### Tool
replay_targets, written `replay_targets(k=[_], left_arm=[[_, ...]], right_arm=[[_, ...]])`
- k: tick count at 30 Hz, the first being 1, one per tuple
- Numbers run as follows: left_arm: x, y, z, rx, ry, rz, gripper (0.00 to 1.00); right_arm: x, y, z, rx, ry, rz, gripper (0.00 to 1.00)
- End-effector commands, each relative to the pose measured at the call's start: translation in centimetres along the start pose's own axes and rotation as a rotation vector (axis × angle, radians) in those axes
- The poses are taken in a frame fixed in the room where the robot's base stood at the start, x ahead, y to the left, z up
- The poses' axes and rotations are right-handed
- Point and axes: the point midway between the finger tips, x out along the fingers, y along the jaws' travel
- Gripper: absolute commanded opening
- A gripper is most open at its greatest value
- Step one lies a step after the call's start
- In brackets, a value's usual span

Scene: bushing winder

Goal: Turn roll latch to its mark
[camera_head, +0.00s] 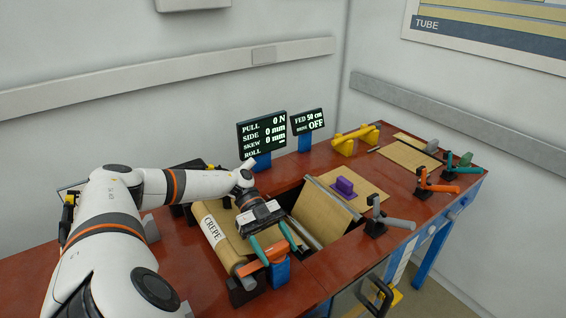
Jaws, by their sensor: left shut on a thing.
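My left gripper (273,243) reaches in from the left, its teal fingers pointing down at the front edge of the bench. A blue block (280,272) sits just under the fingers. The roll (213,232) is tan with a white CREPE label. My right gripper is not in view.
Two displays (262,135) (307,121) stand behind; the ROLL line shows no value.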

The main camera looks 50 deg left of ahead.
Motion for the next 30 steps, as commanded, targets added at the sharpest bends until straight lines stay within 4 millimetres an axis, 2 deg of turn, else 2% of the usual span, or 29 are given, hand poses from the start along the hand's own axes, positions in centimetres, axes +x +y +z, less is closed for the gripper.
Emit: replay_targets(k=[12,13,16,26,30], left_arm=[[0.1,-0.1,0.1,0.006,-0.005,-0.008,0.23],[0.1,-0.1,0.1,0.006,-0.005,-0.008,0.68],[0.1,-0.1,0.1,0.005,-0.004,-0.007,0.85],[-0.2,-0.1,-0.1,0.004,-0.001,-0.004,0.85],[-1.7,0.0,-0.3,0.005,0.001,0.000,0.85]], right_arm=[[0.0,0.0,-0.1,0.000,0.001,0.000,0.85],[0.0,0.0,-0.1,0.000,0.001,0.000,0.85],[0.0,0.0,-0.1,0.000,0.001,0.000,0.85],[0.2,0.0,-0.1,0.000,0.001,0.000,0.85],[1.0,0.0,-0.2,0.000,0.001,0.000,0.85]])
